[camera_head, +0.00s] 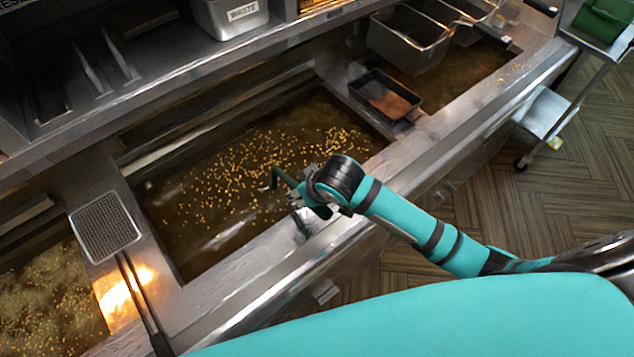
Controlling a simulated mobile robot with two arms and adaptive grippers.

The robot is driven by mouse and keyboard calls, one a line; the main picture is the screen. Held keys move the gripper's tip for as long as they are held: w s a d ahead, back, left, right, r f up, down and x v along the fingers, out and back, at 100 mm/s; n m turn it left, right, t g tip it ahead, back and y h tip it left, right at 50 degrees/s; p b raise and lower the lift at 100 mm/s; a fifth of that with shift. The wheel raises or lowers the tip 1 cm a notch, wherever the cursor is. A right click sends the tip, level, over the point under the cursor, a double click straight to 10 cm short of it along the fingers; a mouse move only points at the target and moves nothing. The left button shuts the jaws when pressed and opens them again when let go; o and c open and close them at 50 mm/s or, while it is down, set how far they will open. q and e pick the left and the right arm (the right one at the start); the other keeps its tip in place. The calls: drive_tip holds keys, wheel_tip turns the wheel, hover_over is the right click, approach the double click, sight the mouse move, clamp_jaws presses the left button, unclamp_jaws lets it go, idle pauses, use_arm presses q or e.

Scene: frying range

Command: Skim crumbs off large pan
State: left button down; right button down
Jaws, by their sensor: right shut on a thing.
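The large pan (215,245) is the wide oil-filled vat in the middle, with many golden crumbs (265,155) spread over the dark oil, thickest towards its far and right parts. My right gripper (300,197) is over the vat's near edge, shut on a thin dark thing that my gripper mostly hides; I cannot tell its full shape. A rectangular mesh skimmer (105,228) lies on the metal ledge left of the vat, its long dark handle pointing towards the front. My left gripper is not in view.
A metal bin labelled WASTE (230,17) stands on the back shelf. A dark tray (384,97) with brown contents sits on the right divider. A fry basket (408,40) is beyond it. Another crumb-filled vat (50,300) is at lower left. A cart (590,45) stands at right.

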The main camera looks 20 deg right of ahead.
drive_tip(key=s+a, duration=0.3)
drive_tip(key=a, duration=0.4)
drive_tip(key=s+a, duration=0.2)
drive_tip(key=a, duration=0.5)
drive_tip(key=w+d, duration=0.4)
drive_tip(key=d, duration=0.6)
drive_tip(key=w+d, duration=0.4)
drive_tip(key=d, duration=0.7)
drive_tip(key=w+d, duration=0.3)
drive_tip(key=d, duration=0.7)
drive_tip(key=s+a, duration=0.4)
drive_tip(key=a, duration=0.6)
drive_tip(key=s+a, duration=0.3)
drive_tip(key=a, duration=0.8)
drive_tip(key=s+a, duration=0.4)
drive_tip(key=a, duration=0.6)
wheel_tip(320, 180, up, 14)
drive_tip(key=shift+a, duration=0.2)
drive_tip(key=shift+s, duration=0.1)
